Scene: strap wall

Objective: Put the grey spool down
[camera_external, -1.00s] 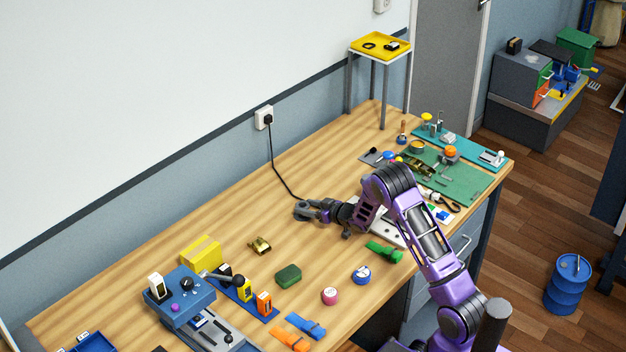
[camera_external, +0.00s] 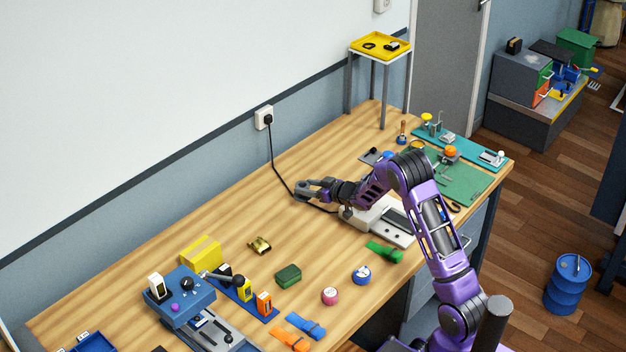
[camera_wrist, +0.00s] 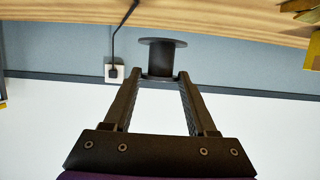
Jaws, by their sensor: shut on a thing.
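The grey spool (camera_wrist: 161,58) is dark grey, with a wide disc at each end and a narrower core. In the wrist view it sits at the tips of my gripper (camera_wrist: 160,76), which is shut on it. In the external view my gripper (camera_external: 312,190) reaches left over the back half of the workbench, with the spool (camera_external: 300,190) at its end, small and partly hidden by the fingers. I cannot tell how far the spool is above the wood.
A black cable (camera_external: 272,155) runs from the wall socket (camera_external: 264,117) down behind my gripper. A white device (camera_external: 372,217) stands below my forearm. A gold piece (camera_external: 259,245), a green box (camera_external: 288,275) and a yellow box (camera_external: 201,252) lie nearer. Bare wood (camera_external: 215,200) lies to the left.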

